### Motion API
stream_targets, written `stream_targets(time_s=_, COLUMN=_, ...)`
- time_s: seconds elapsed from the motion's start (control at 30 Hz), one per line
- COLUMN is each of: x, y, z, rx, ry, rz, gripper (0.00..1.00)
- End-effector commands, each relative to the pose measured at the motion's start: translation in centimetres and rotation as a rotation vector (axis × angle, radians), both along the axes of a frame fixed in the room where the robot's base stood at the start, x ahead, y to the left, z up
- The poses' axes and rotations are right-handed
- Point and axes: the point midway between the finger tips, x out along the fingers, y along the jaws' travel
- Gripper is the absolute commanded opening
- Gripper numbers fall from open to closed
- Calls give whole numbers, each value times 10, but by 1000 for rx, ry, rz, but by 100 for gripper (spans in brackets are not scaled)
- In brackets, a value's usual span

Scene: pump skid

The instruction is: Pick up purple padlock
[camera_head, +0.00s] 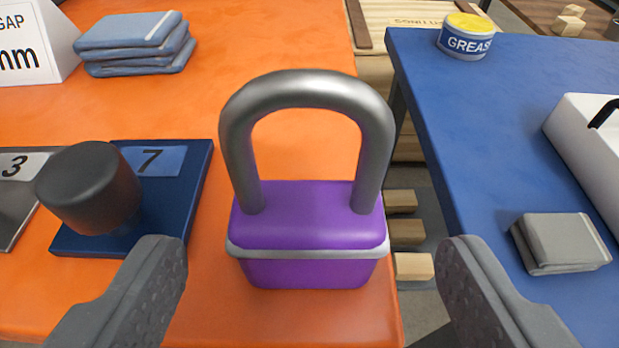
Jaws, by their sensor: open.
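The purple padlock (308,223) stands upright on the orange table (290,22) near its right edge. It has a purple body with a silver band and a thick grey shackle (308,88) arching above it. My gripper (310,270) is open, with one dark finger at lower left and one at lower right. The padlock shows between the fingers, with a gap on each side. I see no contact. The front of the fingers does not hide the padlock.
A dark cylinder (88,186) stands on the blue plate marked 7 (185,200) to the left. Folded blue cloths (135,45) lie behind. A blue table (500,110) to the right, across a gap, holds a grease tin (465,38), a grey folded cloth (562,242) and a white case (590,140).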

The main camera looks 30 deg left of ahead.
Motion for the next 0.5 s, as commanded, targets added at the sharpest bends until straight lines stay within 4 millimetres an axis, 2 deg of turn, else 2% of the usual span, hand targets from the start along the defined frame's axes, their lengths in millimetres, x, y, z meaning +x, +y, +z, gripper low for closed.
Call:
stream_targets(time_s=0.3, x=22, y=16, z=-21, rx=-1, ry=5, rz=1, gripper=71)
stream_targets(time_s=0.5, x=37, y=26, z=-24, rx=0, ry=0, rz=1, gripper=71)
